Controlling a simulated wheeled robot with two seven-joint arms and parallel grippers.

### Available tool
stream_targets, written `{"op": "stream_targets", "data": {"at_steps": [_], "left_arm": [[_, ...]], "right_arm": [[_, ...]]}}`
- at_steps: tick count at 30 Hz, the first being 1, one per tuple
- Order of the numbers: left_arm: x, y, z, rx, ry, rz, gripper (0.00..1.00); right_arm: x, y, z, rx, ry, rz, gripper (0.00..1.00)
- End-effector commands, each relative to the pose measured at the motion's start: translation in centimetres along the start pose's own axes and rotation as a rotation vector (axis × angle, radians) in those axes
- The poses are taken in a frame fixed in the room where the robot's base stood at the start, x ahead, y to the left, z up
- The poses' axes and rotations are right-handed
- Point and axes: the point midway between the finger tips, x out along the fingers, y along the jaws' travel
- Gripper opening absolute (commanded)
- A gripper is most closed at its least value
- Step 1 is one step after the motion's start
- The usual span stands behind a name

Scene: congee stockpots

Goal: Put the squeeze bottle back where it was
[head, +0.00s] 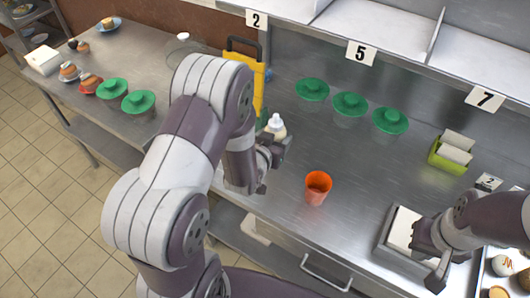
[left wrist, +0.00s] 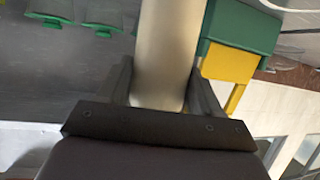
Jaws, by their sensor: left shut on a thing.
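The squeeze bottle (head: 276,125) shows as a pale top with a white tip just behind my left gripper (head: 272,165) in the head view; its lower part is hidden. In the left wrist view the bottle (left wrist: 165,50) stands as a smooth beige body between the two fingers of my left gripper (left wrist: 165,100), which is shut on it. I cannot tell whether its base touches the counter. My right gripper (head: 437,272) is at the lower right, by a white-topped tray; its fingers are too unclear to judge.
An orange cup (head: 318,187) stands right of my left gripper. Several green-lidded containers (head: 350,104) line the back, below the numbered shelf (head: 390,25). A yellow item (head: 259,88) is partly behind my left arm. A green holder (head: 449,154) stands at right. Counter around the cup is clear.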

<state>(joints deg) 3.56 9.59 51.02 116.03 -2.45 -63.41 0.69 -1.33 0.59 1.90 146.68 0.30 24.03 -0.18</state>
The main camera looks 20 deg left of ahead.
Motion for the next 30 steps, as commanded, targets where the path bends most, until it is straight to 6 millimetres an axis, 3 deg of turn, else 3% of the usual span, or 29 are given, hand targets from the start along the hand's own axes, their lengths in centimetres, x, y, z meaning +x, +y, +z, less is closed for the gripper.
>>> {"op": "stream_targets", "data": {"at_steps": [3,12,23,24,26,30], "left_arm": [[-0.1,-1.9,1.2,-0.001,0.000,-0.003,0.50],[1.4,-2.4,5.2,0.001,0.000,0.002,0.50],[1.7,-2.3,5.7,0.001,0.003,0.001,0.50],[1.7,-2.3,5.6,0.001,0.002,0.001,0.71],[1.6,-2.3,5.6,0.001,0.002,0.001,0.90],[1.6,-2.3,5.6,0.001,0.002,0.001,0.90]], "right_arm": [[-0.2,0.0,0.0,0.000,0.000,0.000,0.00],[-0.1,0.0,0.0,0.000,-0.001,0.000,0.00],[0.3,0.0,0.1,0.000,0.000,0.000,0.00],[0.3,0.0,0.0,0.000,-0.001,0.000,0.00],[0.2,0.0,0.0,0.000,-0.001,0.000,0.00],[0.2,0.0,0.0,0.000,-0.001,0.000,0.00]]}}
